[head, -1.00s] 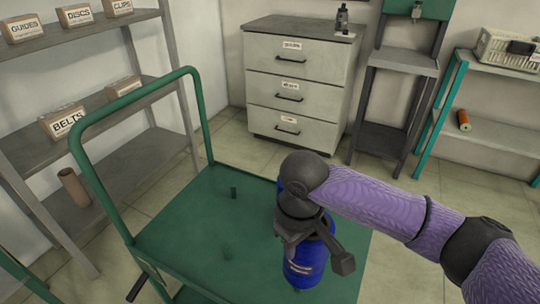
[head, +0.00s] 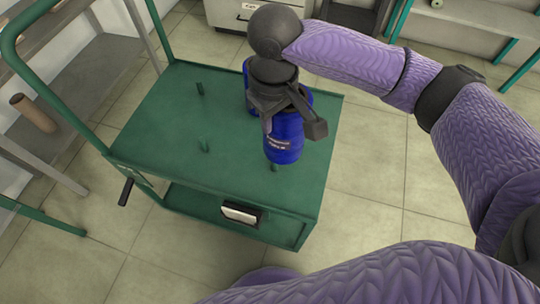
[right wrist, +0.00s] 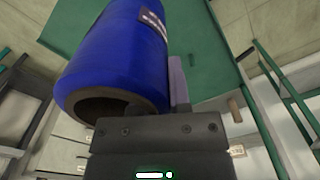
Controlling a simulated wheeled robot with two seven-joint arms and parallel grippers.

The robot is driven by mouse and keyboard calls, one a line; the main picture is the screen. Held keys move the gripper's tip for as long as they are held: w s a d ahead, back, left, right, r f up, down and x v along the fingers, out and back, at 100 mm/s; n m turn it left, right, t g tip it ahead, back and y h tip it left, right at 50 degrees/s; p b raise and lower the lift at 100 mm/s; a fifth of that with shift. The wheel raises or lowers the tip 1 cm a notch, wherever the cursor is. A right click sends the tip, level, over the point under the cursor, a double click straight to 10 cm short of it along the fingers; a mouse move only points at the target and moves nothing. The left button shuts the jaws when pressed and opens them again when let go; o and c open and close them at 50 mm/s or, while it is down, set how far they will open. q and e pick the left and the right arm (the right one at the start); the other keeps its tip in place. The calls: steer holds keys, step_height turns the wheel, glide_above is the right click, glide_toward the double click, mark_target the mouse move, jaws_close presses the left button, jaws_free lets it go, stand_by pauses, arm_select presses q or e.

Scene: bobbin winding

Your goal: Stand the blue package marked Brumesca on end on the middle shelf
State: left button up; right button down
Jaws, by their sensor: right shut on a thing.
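The blue package (head: 285,140) is a thick cylinder with a small pale label too small to read. In the head view it is over the green cart's deck, partly hidden by my right gripper (head: 283,103). In the right wrist view the package (right wrist: 115,60) shows a dark hollow end, and my right gripper (right wrist: 176,90) is shut on it. I cannot tell whether it touches the deck. The middle shelf (head: 38,32) is a grey board at the upper left, only partly in view. My left gripper is not in view.
The green cart (head: 165,135) has several short upright pegs and a tall handle (head: 60,105) between deck and shelves. Grey drawers (head: 232,15) stand behind. Tiled floor (head: 370,175) is clear right of the cart.

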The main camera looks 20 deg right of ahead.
mark_target(266, 155)
steer(key=f, duration=0.1)
steer(key=w+a+f+n, duration=0.1)
steer(key=shift+a+f, duration=0.1)
steer(key=shift+f, duration=0.3)
steer(key=shift+n, duration=0.3)
step_height(266, 155, down, 10)
steer(key=b, duration=0.4)
steer(key=shift+r+b, duration=0.25)
steer(key=shift+b, duration=0.15)
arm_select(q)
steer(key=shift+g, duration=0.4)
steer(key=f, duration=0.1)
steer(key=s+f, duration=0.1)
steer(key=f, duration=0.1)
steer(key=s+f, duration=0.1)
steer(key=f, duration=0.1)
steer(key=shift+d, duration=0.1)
